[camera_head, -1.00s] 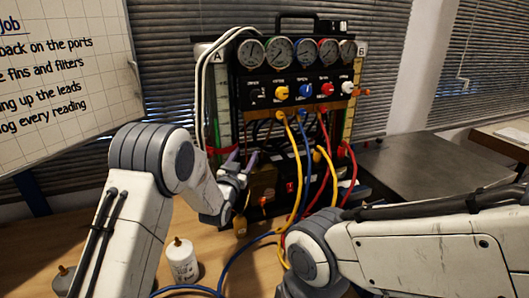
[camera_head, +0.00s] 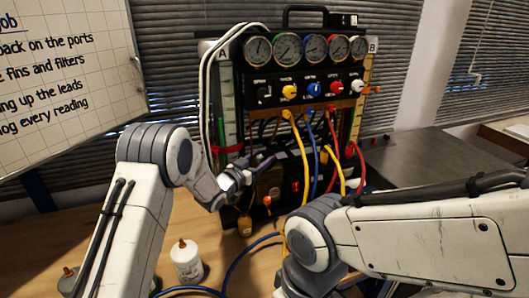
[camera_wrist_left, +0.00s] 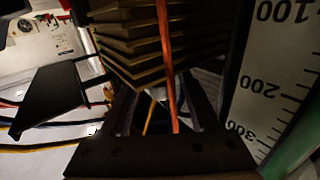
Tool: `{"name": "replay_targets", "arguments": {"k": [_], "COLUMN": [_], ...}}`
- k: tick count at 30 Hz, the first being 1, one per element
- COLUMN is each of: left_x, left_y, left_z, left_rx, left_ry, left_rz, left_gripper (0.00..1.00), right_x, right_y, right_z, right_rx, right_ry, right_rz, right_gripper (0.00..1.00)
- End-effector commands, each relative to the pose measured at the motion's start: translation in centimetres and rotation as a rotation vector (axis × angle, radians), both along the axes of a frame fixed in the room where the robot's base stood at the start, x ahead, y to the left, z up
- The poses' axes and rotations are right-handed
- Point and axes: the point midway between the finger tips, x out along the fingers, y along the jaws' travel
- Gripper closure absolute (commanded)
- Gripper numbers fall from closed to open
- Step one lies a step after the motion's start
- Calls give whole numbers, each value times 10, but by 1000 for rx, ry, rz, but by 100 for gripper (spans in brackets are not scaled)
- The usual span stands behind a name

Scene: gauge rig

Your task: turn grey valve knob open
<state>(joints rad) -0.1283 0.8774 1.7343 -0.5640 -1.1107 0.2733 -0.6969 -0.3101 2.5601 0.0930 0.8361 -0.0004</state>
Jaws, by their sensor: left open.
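A row of valve knobs sits under the gauges on the black gauge rig (camera_head: 325,72). The leftmost knob (camera_head: 263,95) looks dark, black or dark grey; I cannot tell which. It stands left of the yellow, blue, red and white knobs. My left gripper (camera_head: 264,161) is open in front of the rig's lower left part, well below the knob row and apart from it. In the left wrist view, the dark gripper (camera_wrist_left: 157,108) is below a stack of brass-coloured fins (camera_wrist_left: 140,45), with an orange-red lead crossing in front. My right arm comes in from the right; its gripper is out of view.
Yellow, blue and red leads (camera_head: 313,150) hang below the knobs. A numbered scale (camera_wrist_left: 265,85) is close on the right in the wrist view. A white bottle (camera_head: 187,261) stands on the wooden bench.

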Motion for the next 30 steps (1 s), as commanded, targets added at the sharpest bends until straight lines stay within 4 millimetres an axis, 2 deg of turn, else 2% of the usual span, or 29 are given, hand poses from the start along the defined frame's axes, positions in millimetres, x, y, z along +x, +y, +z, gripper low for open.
{"name": "replay_targets", "arguments": {"k": [6, 17, 21, 22, 30], "left_x": [19, 23, 23, 23, 22], "left_y": [-12, -13, -13, -13, -13], "left_z": [1, 0, 0, 0, -1], "left_rx": [-1, -1, -1, 0, -1], "left_ry": [0, 1, 1, 0, -1], "left_rz": [2, 5, 5, 5, 18], "left_gripper": [38, 38, 92, 100, 100], "right_x": [0, 0, 0, 0, 0], "right_y": [0, 0, 0, 0, 0], "right_z": [6, 6, 6, 6, 2], "right_rx": [0, 0, 0, 0, 0], "right_ry": [0, 0, 0, 0, 0], "right_rz": [0, 0, 0, 0, 0], "right_gripper": [50, 50, 50, 50, 50]}}
